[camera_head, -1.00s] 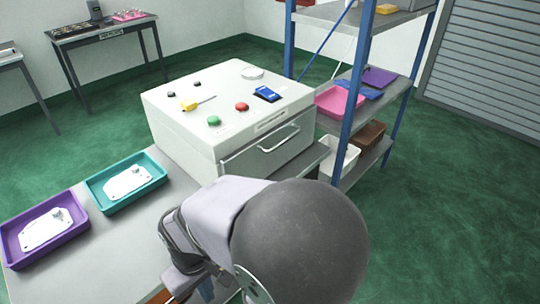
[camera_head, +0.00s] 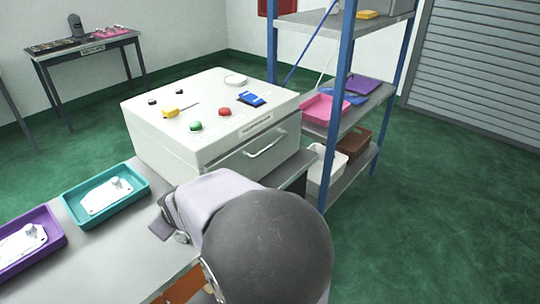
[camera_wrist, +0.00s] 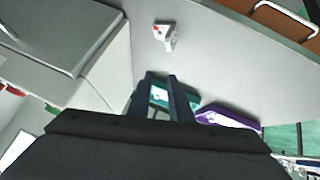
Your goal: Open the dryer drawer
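The dryer is a white box (camera_head: 165,128) on the grey table, with buttons on its flat top. Its drawer (camera_head: 228,170) is a grey front panel on the right-hand face and looks closed, with a pale bar handle (camera_head: 268,146) across it. In the wrist view the drawer front (camera_wrist: 62,30) is at the upper left, and its handle (camera_wrist: 12,32) is at the left edge. My gripper (camera_wrist: 160,77) shows two dark fingers apart with nothing held between them. It is away from the handle. In the head view my arm mostly hides it.
A teal tray (camera_head: 72,216) and a purple tray (camera_head: 62,240) with castings stand on the table (camera_head: 150,270). A small pale part (camera_wrist: 165,42) lies on the table in the wrist view. A blue-post shelf (camera_head: 336,100) stands right of the dryer. Green floor is open at right.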

